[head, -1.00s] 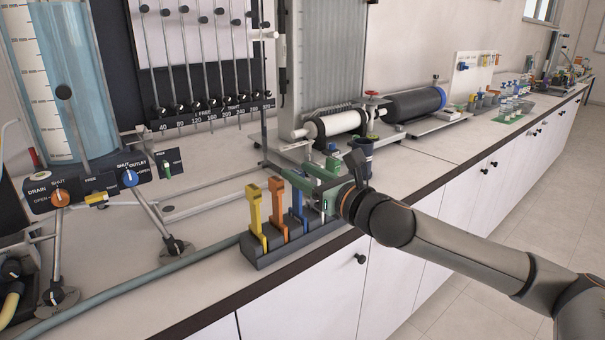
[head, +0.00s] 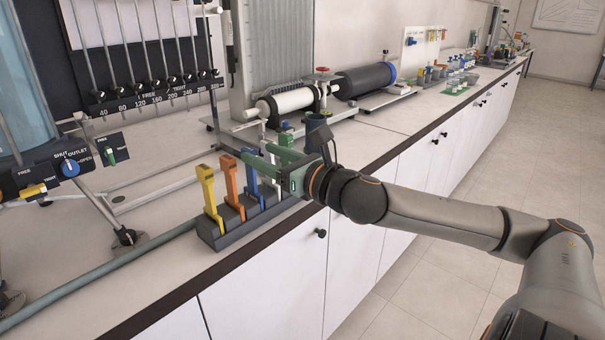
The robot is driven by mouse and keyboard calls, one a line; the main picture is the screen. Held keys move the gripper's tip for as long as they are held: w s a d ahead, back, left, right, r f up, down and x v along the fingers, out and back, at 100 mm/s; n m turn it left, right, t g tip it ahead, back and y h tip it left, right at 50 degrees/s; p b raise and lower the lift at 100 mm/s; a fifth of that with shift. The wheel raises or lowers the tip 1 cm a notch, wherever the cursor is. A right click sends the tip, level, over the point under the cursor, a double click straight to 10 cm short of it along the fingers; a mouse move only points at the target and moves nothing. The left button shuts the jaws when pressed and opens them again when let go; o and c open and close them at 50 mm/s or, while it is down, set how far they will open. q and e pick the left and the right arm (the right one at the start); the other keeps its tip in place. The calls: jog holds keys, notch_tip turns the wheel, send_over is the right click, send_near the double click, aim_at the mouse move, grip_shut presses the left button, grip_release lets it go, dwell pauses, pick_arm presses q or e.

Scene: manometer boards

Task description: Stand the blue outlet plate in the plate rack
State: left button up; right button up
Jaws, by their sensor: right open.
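The plate rack (head: 222,240) is a dark grey slotted block near the front edge of the bench. The blue outlet plate (head: 252,181) stands upright in it, to the right of the orange plate, its upper part close to my fingers. My right gripper (head: 257,156) has green fingers, is open and reaches in from the right at the top of the blue plate. Whether a finger touches the plate cannot be told. My left gripper is not in view.
A yellow plate (head: 208,200) and an orange plate (head: 231,187) stand in the same rack. A white plate (head: 278,184) is partly hidden by my gripper. A dark cup (head: 318,128) stands behind the gripper. A blue outlet knob (head: 70,168) is at left.

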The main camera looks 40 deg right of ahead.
jog(key=shift+s, duration=0.95)
pick_arm(q)
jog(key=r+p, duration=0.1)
jog(key=p, duration=0.1)
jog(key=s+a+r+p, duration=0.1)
jog(key=p, duration=0.1)
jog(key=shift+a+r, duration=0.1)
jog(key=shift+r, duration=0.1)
pick_arm(e)
jog(key=s, duration=0.7)
jog(key=shift+s+d, duration=0.15)
jog(key=shift+d, duration=0.2)
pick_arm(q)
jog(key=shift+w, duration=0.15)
